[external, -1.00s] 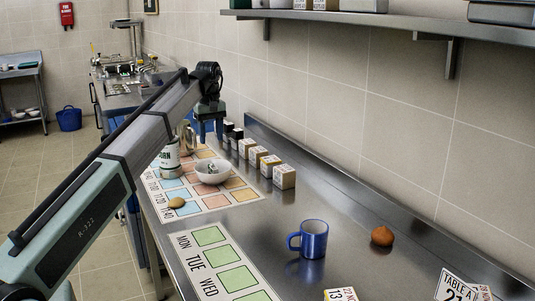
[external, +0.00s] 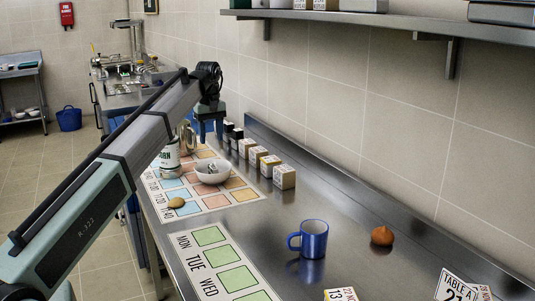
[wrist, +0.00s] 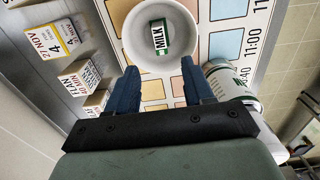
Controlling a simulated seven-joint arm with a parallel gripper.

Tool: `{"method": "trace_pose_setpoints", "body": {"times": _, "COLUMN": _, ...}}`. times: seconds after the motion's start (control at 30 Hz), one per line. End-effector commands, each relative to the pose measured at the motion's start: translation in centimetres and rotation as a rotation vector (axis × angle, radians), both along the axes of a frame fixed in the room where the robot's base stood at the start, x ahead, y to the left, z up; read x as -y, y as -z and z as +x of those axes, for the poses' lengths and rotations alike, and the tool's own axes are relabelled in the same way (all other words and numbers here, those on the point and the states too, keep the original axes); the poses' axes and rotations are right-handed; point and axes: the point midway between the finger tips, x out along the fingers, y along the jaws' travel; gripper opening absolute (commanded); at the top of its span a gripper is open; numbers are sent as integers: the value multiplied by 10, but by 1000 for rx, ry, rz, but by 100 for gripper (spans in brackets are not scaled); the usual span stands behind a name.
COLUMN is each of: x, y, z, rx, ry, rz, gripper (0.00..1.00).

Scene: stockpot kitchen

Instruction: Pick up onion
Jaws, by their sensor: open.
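The brown-orange onion (external: 382,236) sits on the bare steel counter at the right in the external view, to the right of the blue mug. It does not show in the wrist view. My gripper (external: 209,136) is far from it, over the back part of the counter near the white bowl. In the wrist view my gripper (wrist: 159,70) has its two blue fingers spread apart with nothing between them. The white bowl (wrist: 186,58) with a small milk carton (wrist: 159,38) in it lies beyond the fingertips.
The blue mug (external: 313,240) stands left of the onion. A row of date-labelled boxes (external: 284,177) runs along the wall side. A jar (external: 169,160), a tan potato-like item (external: 176,202) and a weekday mat (external: 238,279) lie on the left. A table sign (external: 457,288) stands at front right.

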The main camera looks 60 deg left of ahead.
Motion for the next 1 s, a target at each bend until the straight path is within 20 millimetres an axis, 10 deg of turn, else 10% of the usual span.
{"method": "trace_pose_setpoints", "body": {"times": 0.23, "x": 0, "y": 0, "z": 0, "rx": 0, "ry": 0, "rz": 0, "gripper": 54}}
{"method": "trace_pose_setpoints", "body": {"times": 0.67, "x": 0, "y": 0, "z": 0, "rx": 0, "ry": 0, "rz": 0, "gripper": 94}}
{"method": "trace_pose_setpoints", "body": {"times": 1.0, "x": 12, "y": 0, "z": 11, "rx": 0, "ry": 20, "rz": 0, "gripper": 94}}
